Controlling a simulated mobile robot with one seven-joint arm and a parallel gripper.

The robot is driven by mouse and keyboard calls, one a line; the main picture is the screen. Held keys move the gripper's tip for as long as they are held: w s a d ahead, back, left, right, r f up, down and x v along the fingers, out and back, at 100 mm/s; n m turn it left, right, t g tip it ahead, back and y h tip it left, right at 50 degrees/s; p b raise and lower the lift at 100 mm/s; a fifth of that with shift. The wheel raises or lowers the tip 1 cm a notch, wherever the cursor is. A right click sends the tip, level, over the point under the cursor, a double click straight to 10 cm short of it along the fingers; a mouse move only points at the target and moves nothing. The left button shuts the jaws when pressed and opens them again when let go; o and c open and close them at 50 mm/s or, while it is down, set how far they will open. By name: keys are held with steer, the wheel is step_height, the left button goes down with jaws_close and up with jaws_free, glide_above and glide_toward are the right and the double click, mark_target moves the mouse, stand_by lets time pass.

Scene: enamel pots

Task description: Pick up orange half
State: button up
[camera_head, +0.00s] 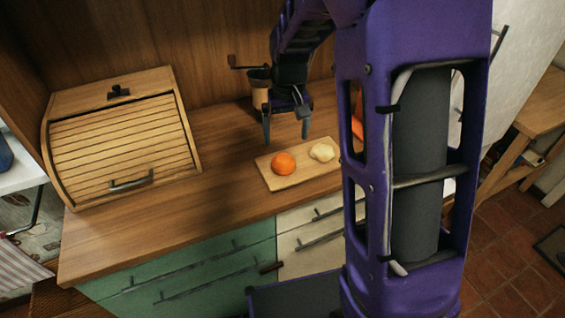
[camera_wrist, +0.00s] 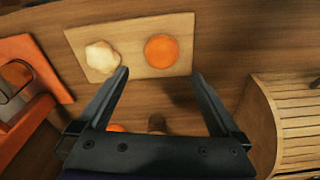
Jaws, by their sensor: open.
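The orange half (camera_head: 283,163) is a round orange piece on a small wooden cutting board (camera_head: 277,183) on the counter. In the wrist view the orange half (camera_wrist: 161,50) lies on the board (camera_wrist: 138,24), beyond my fingertips. A pale, lumpy piece of food (camera_head: 322,152) lies beside it on the board; it also shows in the wrist view (camera_wrist: 102,56). My gripper (camera_head: 286,136) is open and empty, pointing down above the counter behind the board. In the wrist view my gripper (camera_wrist: 160,74) has its fingers spread, with nothing between the tips.
A wooden bread box (camera_head: 120,140) with a slatted front stands at the left of the counter. A dark-topped grinder-like object (camera_head: 259,88) stands near the back wall, close to my arm. An orange item (camera_wrist: 30,80) lies at the left in the wrist view. The counter's front left is clear.

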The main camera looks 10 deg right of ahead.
mark_target(283, 158)
steer(key=f, duration=0.3)
steer(key=w+f, duration=0.1)
steer(key=f, duration=0.6)
steer(key=shift+w+a, duration=0.2)
steer(key=c, duration=1.2)
steer(key=shift+o, duration=0.2)
